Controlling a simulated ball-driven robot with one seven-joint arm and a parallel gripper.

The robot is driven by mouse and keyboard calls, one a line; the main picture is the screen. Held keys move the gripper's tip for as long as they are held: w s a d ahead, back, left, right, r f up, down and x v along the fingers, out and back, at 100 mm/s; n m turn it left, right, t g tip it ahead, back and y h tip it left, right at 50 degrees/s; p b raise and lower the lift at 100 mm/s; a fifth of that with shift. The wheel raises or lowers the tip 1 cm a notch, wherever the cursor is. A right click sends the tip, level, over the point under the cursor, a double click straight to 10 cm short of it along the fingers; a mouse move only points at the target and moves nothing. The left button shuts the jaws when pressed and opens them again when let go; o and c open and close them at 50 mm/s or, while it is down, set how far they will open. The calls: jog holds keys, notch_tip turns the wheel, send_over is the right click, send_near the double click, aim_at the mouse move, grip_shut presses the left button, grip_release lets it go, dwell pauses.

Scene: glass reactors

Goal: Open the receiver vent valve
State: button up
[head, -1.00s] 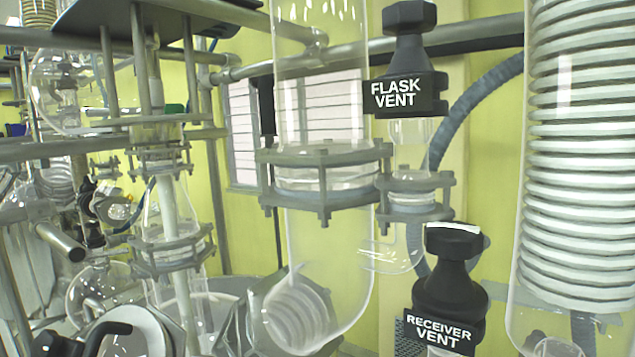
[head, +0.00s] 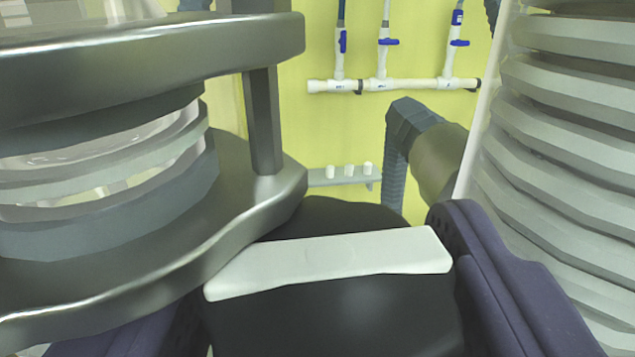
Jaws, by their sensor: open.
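The receiver vent valve's black knob (head: 340,315) fills the bottom middle of the head view, seen from very close. A white bar (head: 330,262) lies across its top, running nearly left to right with a slight rise to the right. The valve's label and lower body are out of view. My gripper (head: 325,275) is open, with one dark purple finger on each side of the knob. The right finger stands close along the knob's right side. The left finger is mostly hidden under the grey flange. I cannot tell whether either finger touches the knob.
A thick grey metal flange (head: 235,215) with a post hangs over the left side, close to the knob and left finger. White pipes with blue valves (head: 385,84) are on the yellow wall behind.

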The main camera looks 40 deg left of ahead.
jog(key=shift+w+a, duration=0.1)
jog(key=shift+w, duration=0.05)
jog(key=c, duration=0.7)
jog(key=shift+n+g+y, duration=0.4)
jog(key=shift+y, duration=0.1)
jog(key=shift+f+n+g+y+b, duration=0.15)
jog(key=shift+n+g+y+b, duration=0.45)
jog(key=shift+g+b, duration=0.1)
jog(key=n+g+y+b, duration=0.2)
jog(key=n+g, duration=0.1)
jog(key=g, duration=0.1)
jog(key=shift+y, duration=0.3)
jog(key=shift+n+g+y+b, duration=0.35)
jog(key=shift+n+g+y, duration=0.25)
jog(key=shift+n+g, duration=1.15)
jog(key=shift+r+g, duration=0.2)
jog(key=shift+g, duration=0.45)
